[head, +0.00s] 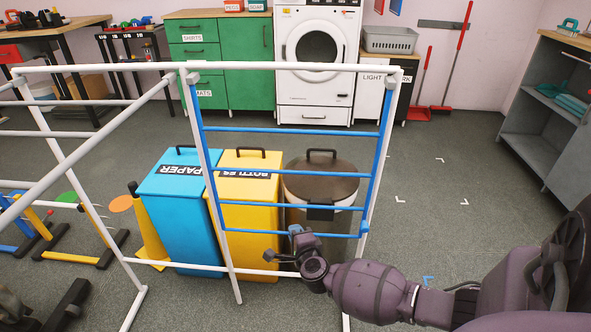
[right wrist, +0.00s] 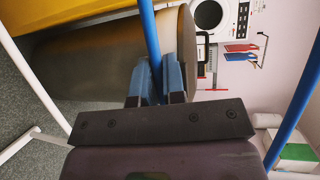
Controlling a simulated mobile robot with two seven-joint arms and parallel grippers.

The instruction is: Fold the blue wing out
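The blue wing (head: 262,171) is a blue bar frame with several crossbars. It hangs down within the end of the white drying rack (head: 290,67), close to the white legs. The spot where the fingers meet the bar is partly hidden in the head view. My left gripper is not in view.
Behind the wing stand a blue bin (head: 180,205), a yellow bin (head: 248,215) and a round brown-lidded bin (head: 320,170). A white washing machine (head: 317,60) and green cabinets (head: 205,60) line the back. The floor (head: 435,170) to the right is mostly clear.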

